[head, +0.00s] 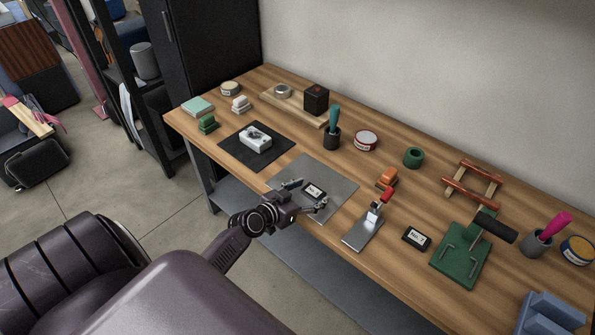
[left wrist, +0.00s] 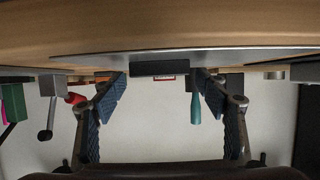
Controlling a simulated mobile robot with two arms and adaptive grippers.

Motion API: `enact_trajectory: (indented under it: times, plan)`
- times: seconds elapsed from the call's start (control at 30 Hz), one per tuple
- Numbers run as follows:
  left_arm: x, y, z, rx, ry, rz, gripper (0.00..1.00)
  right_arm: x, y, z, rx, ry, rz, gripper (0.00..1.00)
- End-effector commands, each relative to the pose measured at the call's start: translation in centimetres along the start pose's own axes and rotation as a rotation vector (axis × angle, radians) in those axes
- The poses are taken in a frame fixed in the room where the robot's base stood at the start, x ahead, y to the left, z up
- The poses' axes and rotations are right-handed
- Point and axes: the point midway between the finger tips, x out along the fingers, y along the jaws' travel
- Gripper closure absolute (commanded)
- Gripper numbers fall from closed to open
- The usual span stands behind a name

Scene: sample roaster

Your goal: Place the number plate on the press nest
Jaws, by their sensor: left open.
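A small black number plate with a white label (head: 315,191) lies on a grey metal sheet (head: 337,174) near the table's front edge. In the left wrist view it is the dark block (left wrist: 160,69) on the sheet, which appears upside down. My left gripper (head: 306,196) is open, with its fingers to either side of the plate; contact cannot be told. The green press (head: 458,262) with a black handle stands further right; its nest cannot be clearly made out. A similar black plate (head: 417,238) lies on the wood left of the press. My right gripper is not in view.
A metal fixture with a red lever (head: 362,232) stands between the sheet and the press. An orange item (head: 387,177) and a green ring (head: 413,157) lie behind. A black mat (head: 238,158) with a white block is left. A blue holder (head: 548,318) is far right.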

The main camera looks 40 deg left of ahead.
Motion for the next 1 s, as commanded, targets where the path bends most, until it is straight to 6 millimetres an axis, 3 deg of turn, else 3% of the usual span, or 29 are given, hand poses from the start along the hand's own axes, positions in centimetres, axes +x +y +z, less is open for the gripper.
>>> enact_trajectory:
  times: [0.5,0.7,1.0]
  plan:
    - [-9.6,0.0,0.3,0.004,-0.004,0.000,0.32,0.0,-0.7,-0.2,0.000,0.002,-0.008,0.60]
    - [-11.3,0.0,0.2,0.003,-0.003,0.001,0.32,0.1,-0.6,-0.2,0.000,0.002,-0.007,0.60]
    - [-11.5,0.0,0.6,-0.001,-0.010,-0.002,0.32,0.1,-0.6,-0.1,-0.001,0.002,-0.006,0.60]
